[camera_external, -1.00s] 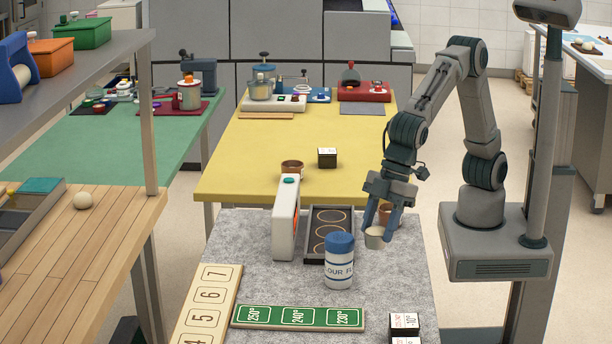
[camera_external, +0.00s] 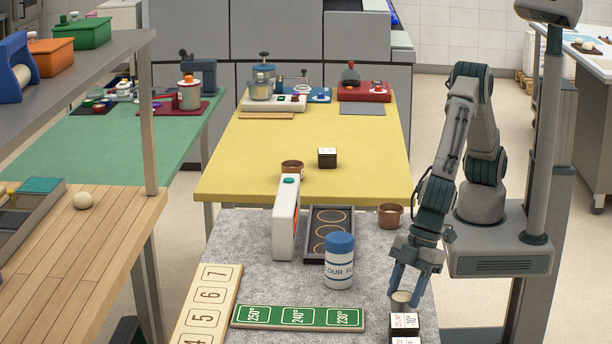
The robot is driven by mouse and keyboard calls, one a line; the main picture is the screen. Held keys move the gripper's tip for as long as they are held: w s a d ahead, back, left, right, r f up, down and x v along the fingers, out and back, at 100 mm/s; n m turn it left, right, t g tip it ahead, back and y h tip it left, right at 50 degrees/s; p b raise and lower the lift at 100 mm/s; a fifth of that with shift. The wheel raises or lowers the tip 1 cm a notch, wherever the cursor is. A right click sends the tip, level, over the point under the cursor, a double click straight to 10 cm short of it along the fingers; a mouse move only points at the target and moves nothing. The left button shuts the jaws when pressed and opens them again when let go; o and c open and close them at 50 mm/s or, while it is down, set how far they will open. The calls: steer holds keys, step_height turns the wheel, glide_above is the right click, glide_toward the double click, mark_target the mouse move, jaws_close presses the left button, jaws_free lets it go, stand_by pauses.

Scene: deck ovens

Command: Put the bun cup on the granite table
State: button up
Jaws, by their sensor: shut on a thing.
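The bun cup (camera_external: 401,297), small and pale with a cream top, is between the fingers of my gripper (camera_external: 404,291), which points down and is shut on it. The fingers hide part of its sides. It is over the right front part of the grey speckled granite table (camera_external: 262,272), just behind a black and white box (camera_external: 404,322). I cannot tell whether the cup touches the tabletop or hangs a little above it.
A flour tin (camera_external: 339,262), a dark tray with rings (camera_external: 331,232), a white upright device (camera_external: 286,217) and a green temperature board (camera_external: 298,317) stand on the granite table. A brown cup (camera_external: 390,216) is at its back right. Bare granite lies between tin and gripper.

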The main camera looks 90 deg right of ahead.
steer(key=shift+f, duration=0.95)
steer(key=o, duration=1)
steer(key=shift+c, duration=0.2)
steer(key=shift+r, duration=0.15)
